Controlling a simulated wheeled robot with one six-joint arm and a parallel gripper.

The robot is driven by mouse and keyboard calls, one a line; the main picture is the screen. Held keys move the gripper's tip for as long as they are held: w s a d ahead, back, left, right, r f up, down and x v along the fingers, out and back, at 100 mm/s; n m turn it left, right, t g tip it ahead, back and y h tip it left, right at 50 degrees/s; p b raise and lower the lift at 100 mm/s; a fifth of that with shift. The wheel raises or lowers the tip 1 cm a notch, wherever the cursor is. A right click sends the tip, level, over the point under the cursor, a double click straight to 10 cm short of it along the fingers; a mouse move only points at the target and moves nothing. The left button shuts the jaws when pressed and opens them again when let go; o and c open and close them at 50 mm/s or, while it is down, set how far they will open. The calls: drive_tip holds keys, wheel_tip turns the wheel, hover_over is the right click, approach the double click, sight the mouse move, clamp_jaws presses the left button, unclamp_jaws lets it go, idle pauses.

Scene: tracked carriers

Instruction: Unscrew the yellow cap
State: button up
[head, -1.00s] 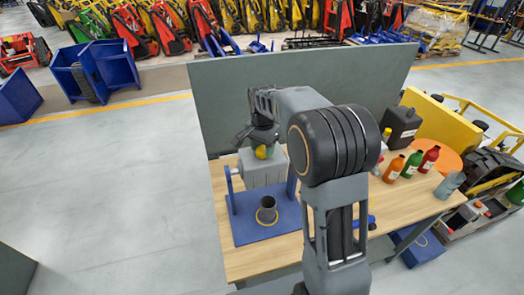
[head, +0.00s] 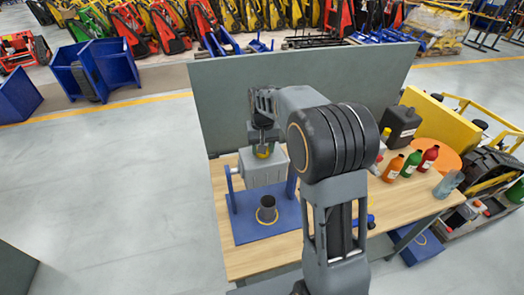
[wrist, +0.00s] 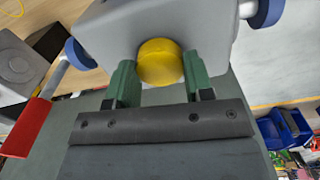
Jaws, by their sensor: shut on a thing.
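The yellow cap (wrist: 160,62) is a round disc on the grey box-shaped tank (wrist: 104,22). It also shows in the head view (head: 263,150), partly covered by my gripper. My gripper (wrist: 158,78) has its two green fingers on either side of the cap and is shut on it. The tank (head: 262,172) is held between blue uprights of a blue stand (head: 240,222) on the wooden table. The cap still sits against the tank's face.
A dark cup (head: 268,204) stands on the blue base below the tank. Orange (head: 394,168), green and red bottles and a black canister (head: 401,125) stand on the right of the table (head: 395,209). A grey-green panel (head: 225,100) rises behind the table.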

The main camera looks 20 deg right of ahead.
drive_tip(key=n, duration=0.6)
drive_tip(key=o, duration=0.8)
